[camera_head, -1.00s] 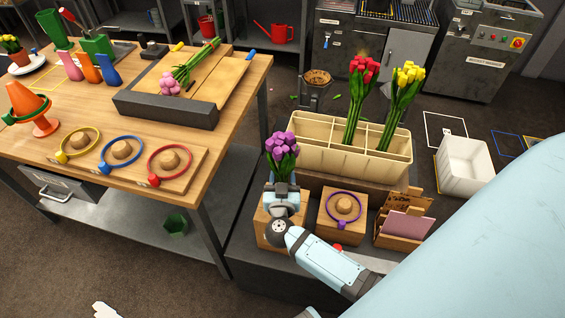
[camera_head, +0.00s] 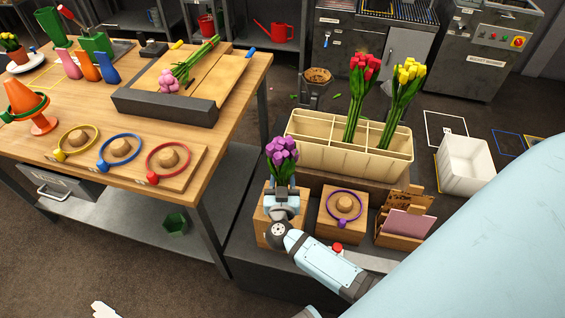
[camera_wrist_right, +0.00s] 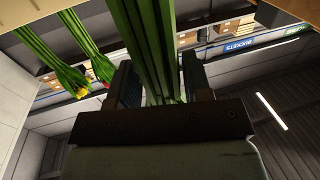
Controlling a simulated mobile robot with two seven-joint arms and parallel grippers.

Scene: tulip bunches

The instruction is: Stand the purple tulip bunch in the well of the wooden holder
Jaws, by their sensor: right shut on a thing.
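The purple tulip bunch (camera_head: 282,152) stands upright, heads up, above the wooden holder (camera_head: 268,229) in the head view. My right gripper (camera_head: 282,187) is shut on its green stems, which show between the two fingers in the right wrist view (camera_wrist_right: 150,45). The gripper and wrist cover the holder's top, so its well and the lower stem ends are hidden. I cannot tell whether the stems are inside the well.
The cream divided bin (camera_head: 345,160) behind holds red tulips (camera_head: 361,75) and yellow tulips (camera_head: 408,78). A wooden block with a purple ring (camera_head: 344,205) is just right of the holder. A card rack (camera_head: 404,222) stands farther right. The wooden table (camera_head: 215,150) is left.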

